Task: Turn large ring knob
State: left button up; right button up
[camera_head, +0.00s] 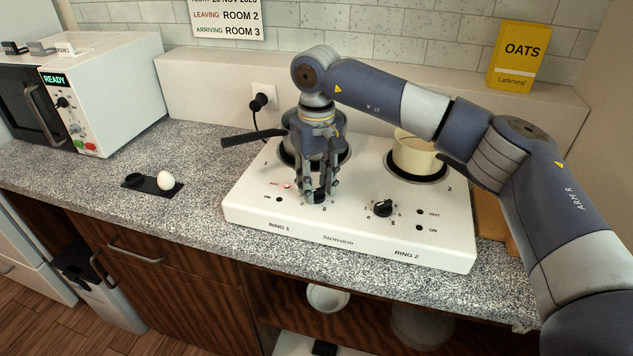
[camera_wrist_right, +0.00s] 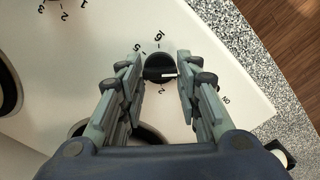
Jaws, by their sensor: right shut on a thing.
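The white two-ring hob (camera_head: 350,232) sits on the speckled counter, labelled RING 1 on the left and RING 2 on the right. My right gripper (camera_head: 320,190) reaches down at the RING 1 side, its fingers around the black left knob (camera_head: 319,197). In the right wrist view that knob (camera_wrist_right: 160,68) lies between the fingertips (camera_wrist_right: 160,80), with a pale mark on it and numbers around it. The gripper is shut on it. The RING 2 knob (camera_head: 383,208) is free. My left gripper is not in view.
A grey pan (camera_head: 290,148) with a dark handle stands on the left ring, partly hidden by my gripper. A cream pot (camera_head: 415,155) stands on the right ring. A small red light (camera_head: 287,185) shows near the left knob. An egg (camera_head: 166,181) rests on a black holder at left.

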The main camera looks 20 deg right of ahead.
aim_at(316, 190)
jog(key=o, duration=1)
jog(key=shift+r, duration=0.15)
jog(key=shift+o, duration=0.2)
notch_tip(316, 190, up, 12)
